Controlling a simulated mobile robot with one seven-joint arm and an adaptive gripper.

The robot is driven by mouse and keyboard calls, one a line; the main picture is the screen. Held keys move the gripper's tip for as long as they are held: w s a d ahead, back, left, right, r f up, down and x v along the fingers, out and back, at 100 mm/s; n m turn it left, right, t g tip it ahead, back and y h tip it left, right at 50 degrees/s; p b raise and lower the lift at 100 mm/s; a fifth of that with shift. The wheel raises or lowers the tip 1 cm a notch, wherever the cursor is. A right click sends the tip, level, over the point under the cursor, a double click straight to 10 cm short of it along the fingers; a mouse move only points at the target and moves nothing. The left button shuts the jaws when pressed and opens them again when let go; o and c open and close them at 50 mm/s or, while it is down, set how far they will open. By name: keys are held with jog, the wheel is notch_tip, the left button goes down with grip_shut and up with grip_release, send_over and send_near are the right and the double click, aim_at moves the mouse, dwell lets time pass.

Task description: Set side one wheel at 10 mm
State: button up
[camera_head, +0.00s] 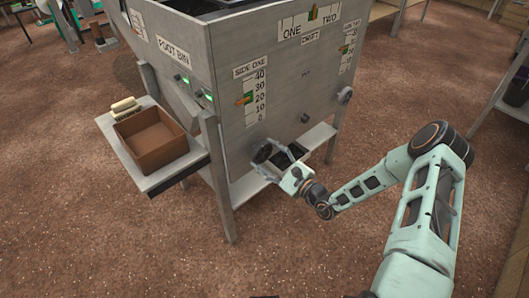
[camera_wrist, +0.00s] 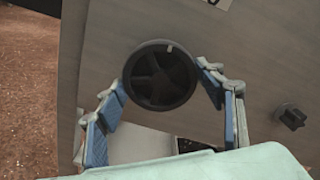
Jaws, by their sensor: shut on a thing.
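The side one wheel (camera_wrist: 160,76) is a dark round handwheel with spokes and a small white mark at its upper right rim. It also shows in the head view (camera_head: 263,152), low on the grey bin's front panel. My gripper (camera_head: 274,160) is at the wheel; in the wrist view its two blue-padded fingers (camera_wrist: 163,80) are on either side of the rim, closed on it. The side one scale (camera_head: 257,97), marked 0 to 40, is above the wheel.
The grey bin (camera_head: 225,150) stands on legs. A brown open box (camera_head: 150,137) sits on a shelf at its left. Another knob (camera_head: 345,95) is at the panel's right, below a second scale (camera_head: 348,45). A drift scale (camera_head: 310,20) is on top. The floor in front is clear.

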jog(key=m+p, duration=0.1)
jog(key=m, duration=0.3)
jog(key=shift+m, duration=0.4)
jog(key=m, duration=0.8)
jog(key=shift+p, duration=0.4)
jog(key=m, duration=0.3)
jog(key=o, duration=1.2)
jog(key=shift+c, duration=0.2)
jog(key=shift+d, duration=0.1)
